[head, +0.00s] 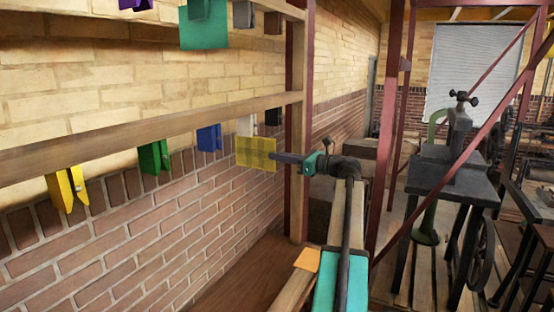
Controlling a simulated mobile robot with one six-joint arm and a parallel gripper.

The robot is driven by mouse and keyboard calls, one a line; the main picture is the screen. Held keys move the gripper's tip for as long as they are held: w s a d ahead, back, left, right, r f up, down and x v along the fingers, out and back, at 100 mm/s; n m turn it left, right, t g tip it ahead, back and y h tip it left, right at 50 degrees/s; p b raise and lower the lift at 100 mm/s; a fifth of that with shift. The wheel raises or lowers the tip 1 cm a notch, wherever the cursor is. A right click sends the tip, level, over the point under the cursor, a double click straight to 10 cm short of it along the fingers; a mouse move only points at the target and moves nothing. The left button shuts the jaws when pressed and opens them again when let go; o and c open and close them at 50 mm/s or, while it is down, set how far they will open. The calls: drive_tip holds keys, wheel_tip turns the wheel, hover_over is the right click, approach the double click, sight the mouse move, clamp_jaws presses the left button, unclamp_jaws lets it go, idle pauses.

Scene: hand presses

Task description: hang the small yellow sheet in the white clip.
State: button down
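The small yellow sheet (256,153) is upright at the lower wooden rail, just under the white clip (246,125). Its top edge meets or overlaps the clip's lower end in the picture; I cannot tell whether it is between the jaws. My gripper (275,157) reaches in from the right. Its dark fingers are shut on the sheet's right edge. The finger tips overlap the sheet, and the exact grip is small in view.
The lower rail (150,128) also carries a yellow clip (68,190), a green clip (154,158), a blue clip (209,138) and a black clip (272,117). A teal sheet (204,32) hangs above. An orange sheet (308,259) lies low, near my arm. A press (455,165) stands right.

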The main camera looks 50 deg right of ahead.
drive_tip(key=shift+r, duration=2.2)
drive_tip(key=c, duration=2.5)
unclamp_jaws()
drive_tip(key=o, duration=0.5)
drive_tip(key=shift+o, duration=1.4)
drive_tip(key=v, duration=0.6)
drive_tip(key=shift+s, duration=0.4)
